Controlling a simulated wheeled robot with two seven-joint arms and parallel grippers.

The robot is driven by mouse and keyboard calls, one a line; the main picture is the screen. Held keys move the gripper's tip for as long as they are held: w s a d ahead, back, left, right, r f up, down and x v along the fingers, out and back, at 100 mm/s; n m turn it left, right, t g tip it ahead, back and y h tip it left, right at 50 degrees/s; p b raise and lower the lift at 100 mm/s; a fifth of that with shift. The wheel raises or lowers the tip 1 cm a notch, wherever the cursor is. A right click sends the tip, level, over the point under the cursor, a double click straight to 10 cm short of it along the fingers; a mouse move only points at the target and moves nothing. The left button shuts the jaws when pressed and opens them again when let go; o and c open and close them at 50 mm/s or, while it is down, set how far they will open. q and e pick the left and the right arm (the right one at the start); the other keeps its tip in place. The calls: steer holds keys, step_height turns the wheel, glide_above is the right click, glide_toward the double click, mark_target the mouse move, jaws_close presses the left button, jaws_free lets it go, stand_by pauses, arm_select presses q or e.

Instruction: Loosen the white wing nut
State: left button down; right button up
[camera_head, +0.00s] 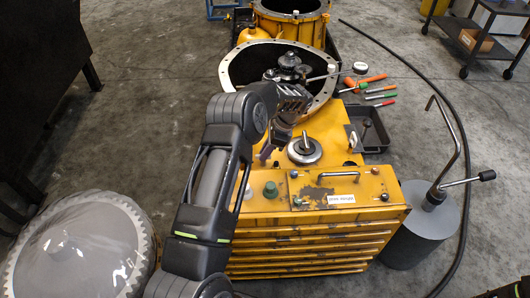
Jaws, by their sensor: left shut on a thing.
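My left arm comes up from the bottom and bends over the yellow tool chest (340,222). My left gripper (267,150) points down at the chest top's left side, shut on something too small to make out. A small white knob-like piece (245,192) shows at the chest's left edge, partly behind my arm, beside a green knob (270,190). I cannot tell whether it is the white wing nut, and no wing shape is clear elsewhere. My right gripper is out of view.
A round metal part (304,150) stands on the chest, right of my gripper. Behind is an open yellow housing (235,68) with metal gear parts. Screwdrivers (380,95) and a black tray (372,135) lie to the right. A grey cylinder with a crank (425,232) stands at the right.

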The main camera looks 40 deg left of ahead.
arm_select(q)
steer(key=shift+n, duration=0.3)
steer(key=c, duration=1.5)
jaws_free()
steer(key=shift+o, duration=0.2)
steer(key=shift+r, duration=0.15)
steer(key=p+v, duration=0.1)
steer(key=v, duration=0.6)
steer(key=shift+w+r+p, duration=0.2)
steer(key=shift+r+p, duration=0.05)
steer(key=shift+p, duration=0.05)
